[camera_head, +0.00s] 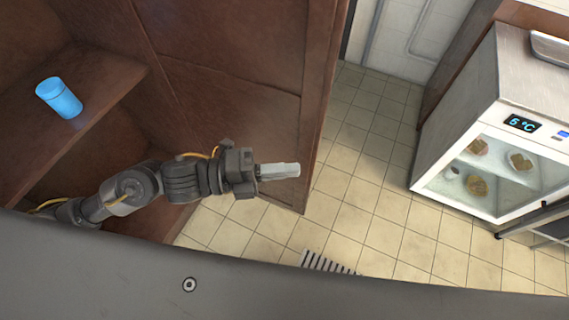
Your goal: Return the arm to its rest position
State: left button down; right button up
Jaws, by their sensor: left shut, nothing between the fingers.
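My left arm comes in from the left in the head view, low in front of the brown wooden cabinet (60,105). Its gripper (290,170) points right, with the fingers together and nothing between them. The gripper shows in front of the lower edge of the open cabinet door (230,85), above the tiled floor. I cannot tell whether it touches the door. My right gripper is not in view.
A blue cylindrical container (59,97) stands on the cabinet shelf at the left. A white fridge (490,130) with a 5 °C display and several items behind glass stands at the right. Tiled floor (385,215) lies clear between, with a striped floor grate (325,263) near my body.

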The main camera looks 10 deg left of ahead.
pick_arm(q)
jog(key=shift+s+r, duration=0.1)
jog(key=shift+s, duration=0.2)
